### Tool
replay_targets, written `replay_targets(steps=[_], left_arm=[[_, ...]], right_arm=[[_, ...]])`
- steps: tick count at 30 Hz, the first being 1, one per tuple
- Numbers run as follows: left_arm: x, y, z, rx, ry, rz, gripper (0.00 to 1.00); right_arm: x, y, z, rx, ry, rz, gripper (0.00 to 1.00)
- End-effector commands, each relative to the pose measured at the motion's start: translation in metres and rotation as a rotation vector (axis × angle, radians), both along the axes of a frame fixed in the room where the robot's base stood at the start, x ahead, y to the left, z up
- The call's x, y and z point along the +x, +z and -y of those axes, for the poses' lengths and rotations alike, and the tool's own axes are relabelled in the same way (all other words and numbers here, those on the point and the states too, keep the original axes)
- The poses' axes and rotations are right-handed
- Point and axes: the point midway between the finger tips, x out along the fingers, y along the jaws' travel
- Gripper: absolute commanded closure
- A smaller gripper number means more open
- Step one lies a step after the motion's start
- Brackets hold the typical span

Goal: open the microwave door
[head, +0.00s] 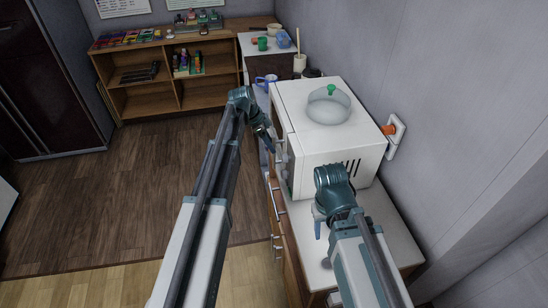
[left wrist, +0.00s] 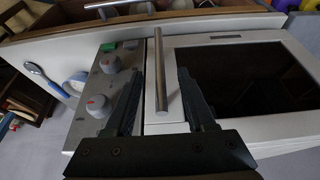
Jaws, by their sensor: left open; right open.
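The white microwave (head: 312,152) stands on the counter against the right wall, its front facing left. In the left wrist view its door (left wrist: 222,38) looks shut, with a dark window (left wrist: 245,75) and a grey bar handle (left wrist: 160,80). My left gripper (head: 268,144) is at the microwave's front. Its open fingers (left wrist: 161,78) lie on either side of the handle, with gaps visible on both sides. My right gripper (head: 318,228) is open and empty above the counter, in front of the microwave's near side; its fingers are small in view.
A control panel (left wrist: 100,95) with knobs sits beside the handle. A glass dome with a green knob (head: 329,106) rests on the microwave. A wall socket with an orange plug (head: 392,131) is behind it. Drawers with bar handles (head: 277,205) are below the counter (head: 385,215). The wooden floor (head: 110,190) at left is clear.

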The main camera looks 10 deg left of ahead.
Motion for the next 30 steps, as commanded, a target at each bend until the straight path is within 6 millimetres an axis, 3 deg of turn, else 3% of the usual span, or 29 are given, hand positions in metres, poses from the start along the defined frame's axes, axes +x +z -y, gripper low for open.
replay_targets(steps=[1,7,19,28,30], left_arm=[[0.002,-0.015,0.003,0.000,-0.001,0.000,0.45],[0.005,-0.037,0.012,0.000,-0.001,0.000,0.45],[0.006,-0.041,0.016,0.000,0.000,0.000,0.45],[0.006,-0.041,0.015,0.000,0.000,0.000,0.97],[0.006,-0.041,0.015,0.000,0.000,0.000,1.00]], right_arm=[[0.000,-0.015,0.000,0.000,0.001,0.000,0.49],[0.000,-0.037,0.000,0.000,0.001,0.000,0.49],[0.000,-0.041,0.000,0.000,0.000,0.000,0.49],[0.000,-0.041,0.000,0.000,0.000,0.000,0.49],[0.000,-0.041,0.000,0.000,0.000,0.000,0.49]])
